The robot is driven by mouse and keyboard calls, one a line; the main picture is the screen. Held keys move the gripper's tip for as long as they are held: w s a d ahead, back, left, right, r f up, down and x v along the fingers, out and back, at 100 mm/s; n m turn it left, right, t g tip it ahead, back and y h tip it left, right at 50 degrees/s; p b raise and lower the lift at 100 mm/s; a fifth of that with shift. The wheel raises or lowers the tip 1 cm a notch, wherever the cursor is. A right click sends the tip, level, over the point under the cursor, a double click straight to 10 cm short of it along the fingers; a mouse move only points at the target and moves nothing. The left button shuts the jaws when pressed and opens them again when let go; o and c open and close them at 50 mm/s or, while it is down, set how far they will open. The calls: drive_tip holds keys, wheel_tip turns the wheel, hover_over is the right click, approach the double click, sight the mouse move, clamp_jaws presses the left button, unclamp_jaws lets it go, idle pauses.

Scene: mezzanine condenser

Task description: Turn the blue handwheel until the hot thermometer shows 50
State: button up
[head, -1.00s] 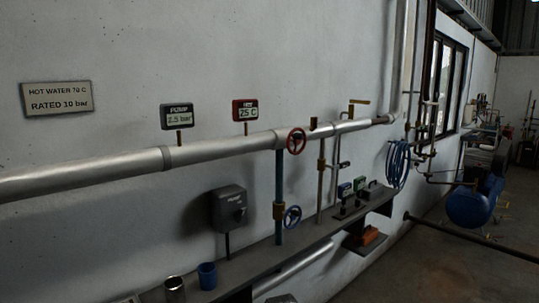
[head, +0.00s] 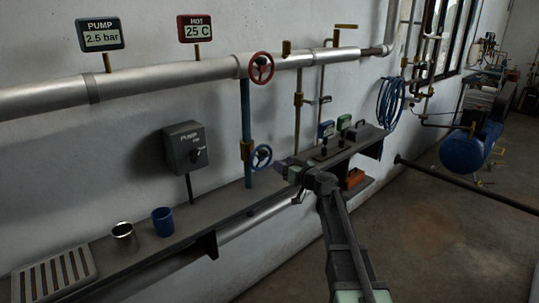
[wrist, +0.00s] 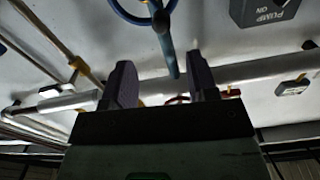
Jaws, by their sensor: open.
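The blue handwheel (head: 262,157) is on the blue vertical pipe just above the shelf in the head view. It also shows at the top of the wrist view (wrist: 145,17), partly cut off by the frame edge. The hot thermometer (head: 197,28) has a red frame and reads 25 C. My gripper (head: 283,165) is just right of the blue handwheel in the head view. In the wrist view my gripper (wrist: 161,78) has its two fingers apart with nothing between them. It is clear of the wheel.
A red handwheel (head: 261,69) sits higher, at the silver pipe (head: 180,77). A pump gauge (head: 101,34) reads 2.5 bar. A grey pump switch box (head: 184,148) is left of the blue pipe. A metal cup (head: 123,232) and a blue cup (head: 162,221) stand on the shelf.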

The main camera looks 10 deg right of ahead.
sight(266, 155)
drive_tip(key=x, duration=1)
drive_tip(key=shift+w+a, duration=0.15)
drive_tip(key=shift+a, duration=0.05)
drive_tip(key=shift+c, duration=0.4)
drive_tip(key=c, duration=0.8)
drive_tip(key=shift+c, duration=0.2)
